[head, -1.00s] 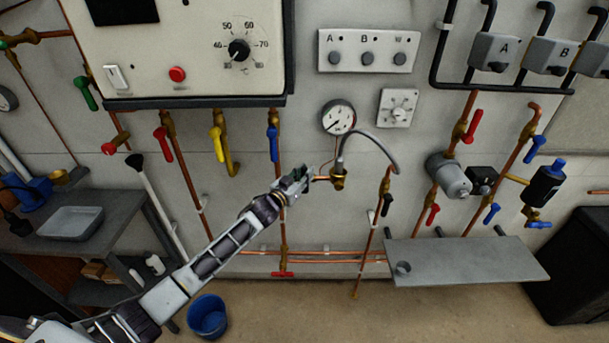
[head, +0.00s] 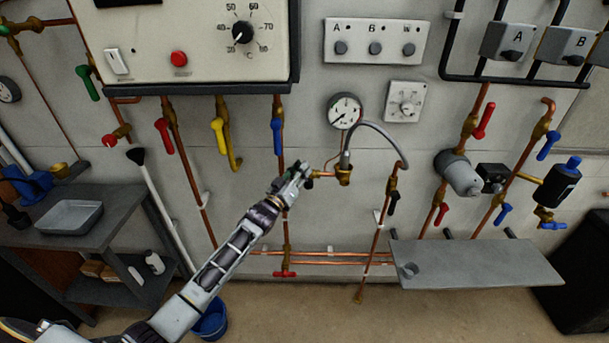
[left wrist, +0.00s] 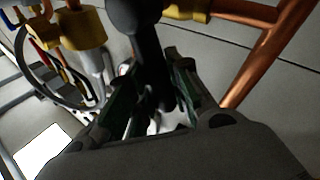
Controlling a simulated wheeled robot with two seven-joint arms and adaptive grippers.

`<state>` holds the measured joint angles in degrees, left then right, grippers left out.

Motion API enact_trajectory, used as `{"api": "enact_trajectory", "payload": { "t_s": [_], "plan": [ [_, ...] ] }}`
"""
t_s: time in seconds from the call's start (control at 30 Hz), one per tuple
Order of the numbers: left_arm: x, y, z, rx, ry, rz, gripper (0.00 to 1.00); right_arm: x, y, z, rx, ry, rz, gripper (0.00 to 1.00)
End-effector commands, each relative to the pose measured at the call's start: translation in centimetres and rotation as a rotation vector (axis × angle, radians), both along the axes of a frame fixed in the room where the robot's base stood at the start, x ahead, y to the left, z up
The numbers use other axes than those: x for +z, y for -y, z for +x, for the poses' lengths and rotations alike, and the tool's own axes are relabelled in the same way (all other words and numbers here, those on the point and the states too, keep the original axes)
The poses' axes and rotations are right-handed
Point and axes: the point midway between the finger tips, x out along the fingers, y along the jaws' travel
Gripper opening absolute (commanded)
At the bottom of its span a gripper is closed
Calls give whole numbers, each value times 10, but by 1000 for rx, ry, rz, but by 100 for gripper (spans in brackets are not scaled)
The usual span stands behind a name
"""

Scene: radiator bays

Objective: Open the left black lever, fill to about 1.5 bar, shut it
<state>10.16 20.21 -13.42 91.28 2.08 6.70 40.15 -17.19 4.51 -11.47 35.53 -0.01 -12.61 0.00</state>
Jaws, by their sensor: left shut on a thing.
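My left gripper (head: 302,170) is at the brass filling valve (head: 343,172) below the gauge, on its left side. In the left wrist view the gripper (left wrist: 155,90) is shut on the left black lever (left wrist: 143,45), which stands between its fingers. In the head view the gripper hides most of this lever. The round pressure gauge (head: 344,110) is just above; its needle points to the lower left, but the scale is too small to read. A grey hose (head: 378,128) arches from the valve to the right pipe, where another black lever (head: 394,203) hangs. My right gripper is out of view.
Blue (head: 277,136), yellow (head: 218,135) and red levers (head: 163,135) hang on pipes to the left, under the boiler (head: 190,40). A grey shelf (head: 480,264) juts out at the lower right. A blue bucket (head: 211,320) stands on the floor behind my arm.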

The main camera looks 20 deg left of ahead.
Motion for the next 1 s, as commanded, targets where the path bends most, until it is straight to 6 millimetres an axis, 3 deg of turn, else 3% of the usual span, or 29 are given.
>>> {"api": "enact_trajectory", "payload": {
  "t_s": [0.23,0.7,1.0],
  "plan": [
    [-10,-10,-3,2,46,-162,0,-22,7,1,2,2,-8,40],
    [-21,-18,-5,1,122,-425,0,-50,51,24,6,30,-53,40],
    [-24,-18,-5,2,143,-501,0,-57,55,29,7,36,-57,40]
  ]
}}
